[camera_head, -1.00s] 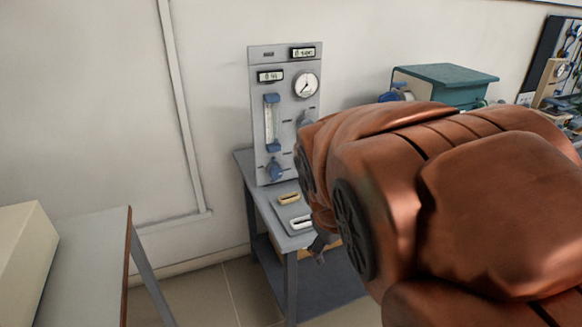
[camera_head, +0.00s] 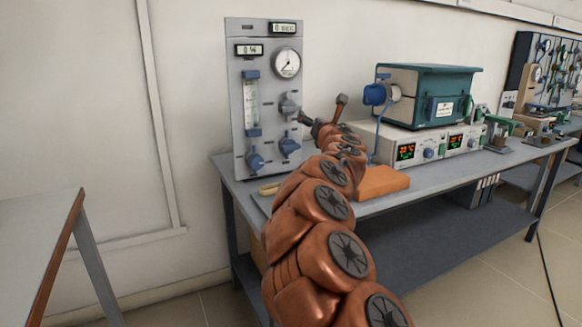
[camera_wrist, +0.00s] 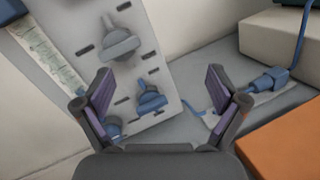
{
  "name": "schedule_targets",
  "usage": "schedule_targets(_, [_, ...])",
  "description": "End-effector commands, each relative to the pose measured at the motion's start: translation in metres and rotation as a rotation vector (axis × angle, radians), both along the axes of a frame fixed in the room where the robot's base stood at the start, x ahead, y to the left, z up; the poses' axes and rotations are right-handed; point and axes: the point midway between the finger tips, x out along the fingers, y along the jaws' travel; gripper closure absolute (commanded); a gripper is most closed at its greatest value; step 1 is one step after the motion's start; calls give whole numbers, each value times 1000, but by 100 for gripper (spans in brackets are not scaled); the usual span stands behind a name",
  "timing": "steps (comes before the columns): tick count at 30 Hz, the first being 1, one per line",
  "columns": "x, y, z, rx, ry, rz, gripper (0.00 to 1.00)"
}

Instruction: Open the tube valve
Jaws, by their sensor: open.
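A grey upright gas panel (camera_head: 236,110) stands on the table against the wall. It carries a clear flow tube (camera_head: 251,104), a grey valve (camera_head: 290,105) and two blue valves, one under the tube (camera_head: 255,160) and one to the right (camera_head: 290,147). Which one is the tube valve I cannot tell for sure. My gripper (camera_head: 323,110) is open and empty, just right of the panel. In the wrist view, the grey valve (camera_wrist: 120,43) lies beyond my fingers, and the right blue valve (camera_wrist: 150,98) shows between my open fingers (camera_wrist: 160,90). The lower blue valve (camera_wrist: 113,127) is partly hidden by my left finger.
A teal furnace (camera_head: 442,88) stands on a white control box (camera_head: 440,142) to the right. An orange block (camera_head: 383,182) lies at the table's front. A blue plug with a cable (camera_wrist: 270,79) shows right of my gripper. Another table (camera_head: 40,225) is at left.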

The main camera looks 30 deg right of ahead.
Motion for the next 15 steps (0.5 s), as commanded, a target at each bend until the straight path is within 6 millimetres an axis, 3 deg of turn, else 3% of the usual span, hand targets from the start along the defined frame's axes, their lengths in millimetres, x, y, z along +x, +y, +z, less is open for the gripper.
schedule_targets(1, [11,2,-36,-67,38,55,4])
schedule_targets(6, [32,19,-92,-229,115,211,4])
schedule_targets(10, [38,28,-109,-284,135,268,4])
schedule_targets(15, [43,30,-112,-297,141,283,4])
